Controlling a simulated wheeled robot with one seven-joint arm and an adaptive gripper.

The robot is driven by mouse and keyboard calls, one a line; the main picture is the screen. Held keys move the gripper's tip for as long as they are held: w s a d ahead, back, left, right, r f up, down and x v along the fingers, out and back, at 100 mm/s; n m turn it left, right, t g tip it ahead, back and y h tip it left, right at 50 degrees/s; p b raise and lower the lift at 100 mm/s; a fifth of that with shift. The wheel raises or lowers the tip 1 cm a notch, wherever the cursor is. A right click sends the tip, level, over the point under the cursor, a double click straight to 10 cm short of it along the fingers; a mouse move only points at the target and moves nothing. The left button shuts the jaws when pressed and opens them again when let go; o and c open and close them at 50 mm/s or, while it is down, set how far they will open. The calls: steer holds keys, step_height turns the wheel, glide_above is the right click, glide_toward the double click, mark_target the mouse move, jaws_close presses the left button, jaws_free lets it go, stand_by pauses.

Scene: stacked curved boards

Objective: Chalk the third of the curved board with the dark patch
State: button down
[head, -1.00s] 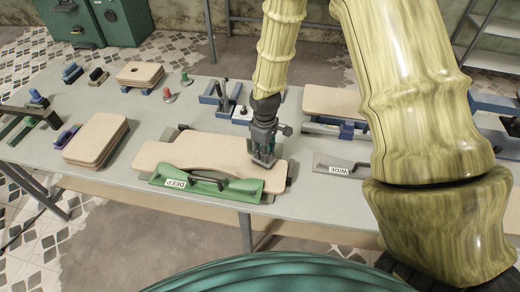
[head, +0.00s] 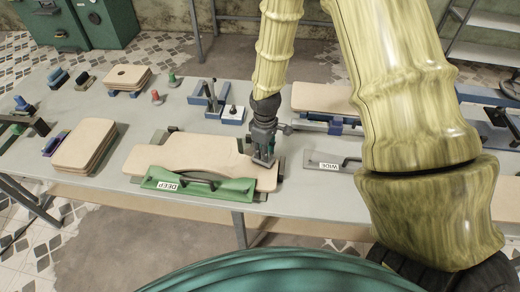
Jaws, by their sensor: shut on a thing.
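A pale wooden curved board (head: 190,147) lies mid-table, with other dark and green pieces showing around its edges. A green tool labelled DEEP (head: 200,184) lies along its near side. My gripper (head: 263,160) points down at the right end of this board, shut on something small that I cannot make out. Whether it touches the board is unclear. Another pale board (head: 322,97) sits on blue supports at the right, partly behind my arm. I cannot make out a dark patch on either board.
A grey tool labelled WIDE (head: 330,162) lies right of the board. A board stack (head: 84,144) stands at left, with a holed stack (head: 128,77) behind. A blue clamp (head: 208,97) and red cone (head: 156,97) stand at the back. Bare table (head: 120,185) shows at front left.

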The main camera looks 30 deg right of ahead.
steer(key=shift+s+d, duration=0.3)
steer(key=shift+d, duration=0.05)
steer(key=shift+f, duration=0.1)
steer(key=shift+s+d, duration=0.1)
steer(key=shift+s+d+p, duration=0.25)
steer(key=shift+s+d, duration=0.2)
steer(key=shift+d, duration=0.15)
steer(key=shift+s+d+p, duration=0.2)
steer(key=shift+s+d, duration=0.2)
steer(key=shift+d, duration=0.2)
steer(key=shift+d, duration=0.1)
steer(key=shift+w+d+r+p, duration=0.2)
steer(key=shift+d+p, duration=0.1)
steer(key=shift+d, duration=0.35)
steer(key=shift+a, duration=0.1)
